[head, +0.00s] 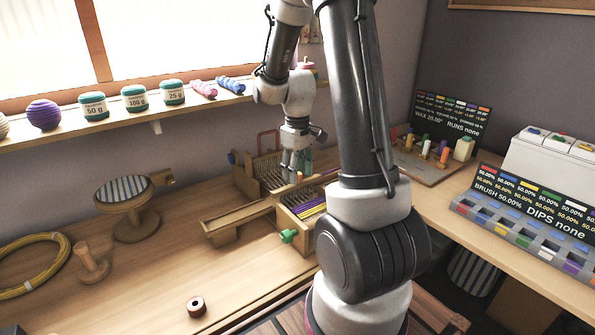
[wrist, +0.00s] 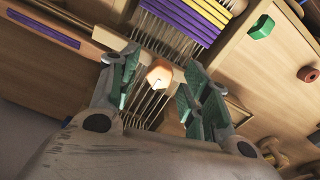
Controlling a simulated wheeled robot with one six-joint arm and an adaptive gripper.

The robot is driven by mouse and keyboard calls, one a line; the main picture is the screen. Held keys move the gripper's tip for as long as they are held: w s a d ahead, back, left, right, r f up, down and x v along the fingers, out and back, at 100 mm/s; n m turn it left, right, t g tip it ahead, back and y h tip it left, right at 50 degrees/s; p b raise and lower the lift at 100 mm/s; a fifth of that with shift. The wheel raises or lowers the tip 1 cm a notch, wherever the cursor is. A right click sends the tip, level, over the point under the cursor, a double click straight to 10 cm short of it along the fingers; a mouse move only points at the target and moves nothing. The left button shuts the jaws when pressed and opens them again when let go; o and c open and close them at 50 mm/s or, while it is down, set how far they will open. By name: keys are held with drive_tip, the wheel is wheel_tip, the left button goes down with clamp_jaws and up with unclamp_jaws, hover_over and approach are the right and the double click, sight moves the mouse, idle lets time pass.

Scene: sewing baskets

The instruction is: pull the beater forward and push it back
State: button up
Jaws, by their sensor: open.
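A small wooden loom (head: 238,225) stands on the bench, with purple and yellow woven cloth (head: 312,206) at its front; the cloth also shows at the top of the wrist view (wrist: 185,15). My gripper (head: 296,168) points down over the loom, its green-padded fingers apart. In the wrist view a pale orange wooden knob (wrist: 160,75) lies between the fingers, with gaps at both sides. Thin metal wires or threads (wrist: 150,108) run beneath the knob.
A green knob (head: 288,236) sticks out at the loom's front. At left are a striped round stool-like pad (head: 124,190), a wooden peg (head: 90,260) and a yellow hoop (head: 35,270). Free bench lies left of the loom.

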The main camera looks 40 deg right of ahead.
clamp_jaws()
drive_tip(key=w, duration=1.2)
unclamp_jaws()
wheel_tip(320, 180, up, 12)
idle(0.5)
